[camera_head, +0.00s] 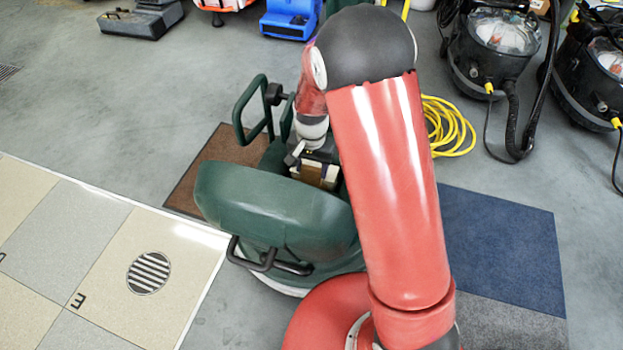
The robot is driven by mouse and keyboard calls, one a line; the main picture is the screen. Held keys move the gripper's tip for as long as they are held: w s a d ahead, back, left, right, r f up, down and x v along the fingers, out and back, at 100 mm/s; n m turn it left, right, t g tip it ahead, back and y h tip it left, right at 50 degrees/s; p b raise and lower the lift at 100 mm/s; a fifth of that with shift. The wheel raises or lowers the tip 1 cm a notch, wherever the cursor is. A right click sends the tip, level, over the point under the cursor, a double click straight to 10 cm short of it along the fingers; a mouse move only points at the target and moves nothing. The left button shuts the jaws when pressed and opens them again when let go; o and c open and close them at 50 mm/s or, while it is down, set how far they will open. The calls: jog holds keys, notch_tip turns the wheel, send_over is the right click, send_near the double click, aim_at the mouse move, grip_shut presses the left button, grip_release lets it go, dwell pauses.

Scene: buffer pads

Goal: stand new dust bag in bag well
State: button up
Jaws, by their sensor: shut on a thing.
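A green machine (275,215) with a rounded green front part and black handles stands below the middle of the view. My gripper (318,158) is behind that rounded part, seen from above. It is shut on a tan, box-like thing with a dark edge, which looks like the dust bag (313,174). The rounded green part hides the lower end of the bag. The bag well is not clearly visible, so I cannot tell whether the bag is inside it or above it. My red arm covers the right side of the machine.
A brown mat (192,187) lies left of the machine and a blue mat (500,245) lies right. A coiled yellow cord (452,128) is behind my arm. Black vacuums (495,60) stand at the back right, a blue blower (290,18) at the back. Grey floor at left is clear.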

aim_at(311, 176)
jog(key=shift+f+b, duration=0.4)
jog(key=shift+f, duration=1.95)
jog(key=shift+f, duration=0.15)
jog(key=o, duration=1.2)
